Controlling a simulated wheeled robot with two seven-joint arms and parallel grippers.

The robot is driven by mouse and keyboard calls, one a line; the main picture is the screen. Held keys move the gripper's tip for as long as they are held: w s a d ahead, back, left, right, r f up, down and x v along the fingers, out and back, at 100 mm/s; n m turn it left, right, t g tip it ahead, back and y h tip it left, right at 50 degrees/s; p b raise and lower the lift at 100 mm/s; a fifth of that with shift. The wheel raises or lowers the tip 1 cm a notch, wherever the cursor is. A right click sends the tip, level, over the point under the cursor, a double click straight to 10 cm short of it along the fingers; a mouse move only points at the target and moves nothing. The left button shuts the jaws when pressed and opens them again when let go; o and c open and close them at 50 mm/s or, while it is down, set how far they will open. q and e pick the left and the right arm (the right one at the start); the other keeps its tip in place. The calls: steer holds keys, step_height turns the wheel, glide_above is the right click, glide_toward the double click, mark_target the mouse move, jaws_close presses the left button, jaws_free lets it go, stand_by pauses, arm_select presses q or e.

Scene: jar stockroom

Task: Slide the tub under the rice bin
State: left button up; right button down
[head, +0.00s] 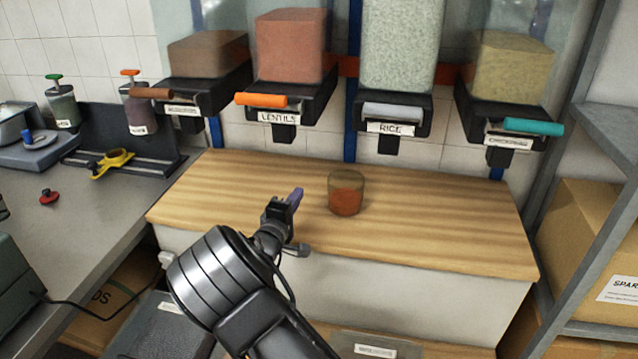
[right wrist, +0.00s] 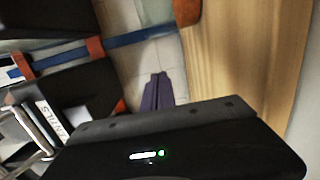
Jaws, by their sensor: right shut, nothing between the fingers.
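The tub (head: 346,193) is a clear round container with reddish-orange contents, standing upright on the wooden counter. It stands below and a little left of the rice bin (head: 398,50), which holds pale grains and has a grey handle and a RICE label (head: 391,128). My right gripper (head: 296,196) is shut and empty, with purple fingers, left of the tub and apart from it. The fingers also show in the right wrist view (right wrist: 157,92). An orange-brown edge at the top of that view (right wrist: 187,12) may be the tub. My left gripper is not in view.
The lentils bin (head: 290,45) with an orange handle hangs left of the rice bin, and a yellowish bin (head: 512,68) with a teal handle hangs right. The wooden counter (head: 440,220) is clear right of the tub. A metal shelf post (head: 580,200) stands at the right.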

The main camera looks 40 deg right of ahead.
steer(key=shift+d, duration=0.15)
steer(key=x, duration=1)
steer(key=shift+r, duration=0.1)
steer(key=s, duration=0.3)
steer(key=shift+s+d+r+p, duration=0.1)
steer(key=shift+s+d+p, duration=0.15)
steer(key=shift+p, duration=0.05)
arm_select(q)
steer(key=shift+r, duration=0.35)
arm_select(e)
steer(key=shift+s+d, duration=0.1)
steer(key=shift+s, duration=0.15)
